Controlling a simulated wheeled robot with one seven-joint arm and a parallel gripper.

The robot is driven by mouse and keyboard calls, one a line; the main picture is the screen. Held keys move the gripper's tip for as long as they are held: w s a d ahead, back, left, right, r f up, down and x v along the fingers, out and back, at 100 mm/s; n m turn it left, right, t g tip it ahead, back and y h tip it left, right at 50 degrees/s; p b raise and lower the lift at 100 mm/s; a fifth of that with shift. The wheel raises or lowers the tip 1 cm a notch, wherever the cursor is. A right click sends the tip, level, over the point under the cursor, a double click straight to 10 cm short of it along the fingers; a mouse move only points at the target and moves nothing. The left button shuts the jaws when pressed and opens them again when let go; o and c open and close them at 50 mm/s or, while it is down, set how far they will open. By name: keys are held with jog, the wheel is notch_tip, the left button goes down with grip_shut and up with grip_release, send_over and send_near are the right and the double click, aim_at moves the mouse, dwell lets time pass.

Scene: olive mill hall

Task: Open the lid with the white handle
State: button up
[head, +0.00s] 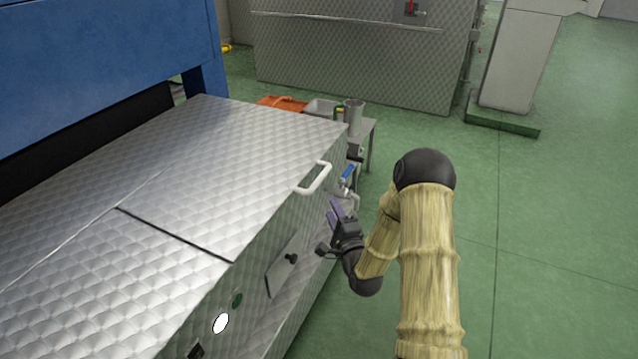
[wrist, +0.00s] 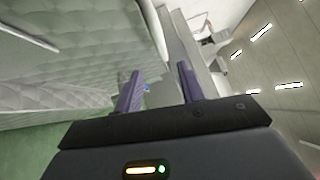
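The lid (head: 230,165) is a quilted shiny metal panel on top of a long metal machine, and it lies flat and closed. Its white handle (head: 315,180) is a U-shaped bar at the lid's right edge. My gripper (head: 334,208) is beside the machine's right side, below and slightly right of the handle, apart from it. In the wrist view my gripper (wrist: 159,72) shows two purple fingers spread apart with nothing between them.
A blue-handled valve (head: 348,173) and pipes are close behind my gripper. A small table (head: 370,130) with an orange tray (head: 281,103) and containers stands beyond the machine. A black knob (head: 291,258) sticks out of the machine's side. The green floor at right is clear.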

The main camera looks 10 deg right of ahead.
aim_at(319, 181)
jog(key=b+x, duration=0.3)
jog(key=x, duration=1)
grip_shut()
